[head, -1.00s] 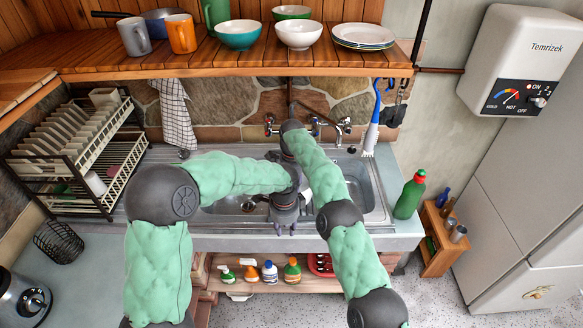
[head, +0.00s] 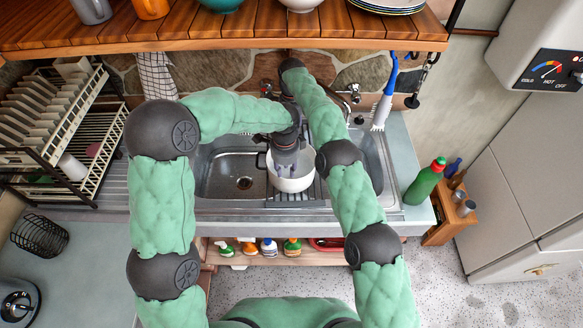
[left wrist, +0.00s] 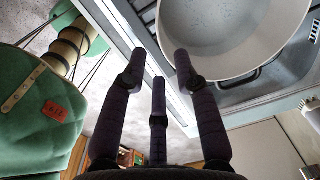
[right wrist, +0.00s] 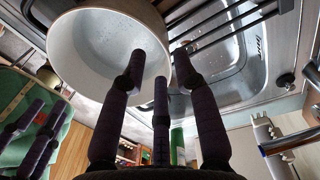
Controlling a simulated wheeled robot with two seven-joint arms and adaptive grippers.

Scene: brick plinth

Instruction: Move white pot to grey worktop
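The white pot (head: 291,184) shows at the sink's middle in the head view, partly covered by my left gripper (head: 285,158). I cannot tell whether it rests there or hangs just above. In the left wrist view, my left gripper (left wrist: 157,68) has its fingers apart with nothing between them; the pot (left wrist: 215,40), with a dark handle, is beyond and to the right. In the right wrist view, my right gripper (right wrist: 160,65) has its fingers spread at the pot's rim, one finger overlapping the pot's inside (right wrist: 95,45). The grey worktop (head: 95,270) lies at lower left.
The sink's left basin (head: 225,170) is empty. A dish rack (head: 60,130) stands left, a wire basket (head: 40,236) and a dark appliance (head: 18,300) on the worktop. A green bottle (head: 425,182) stands right of the sink. A wooden shelf (head: 230,32) overhangs the back.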

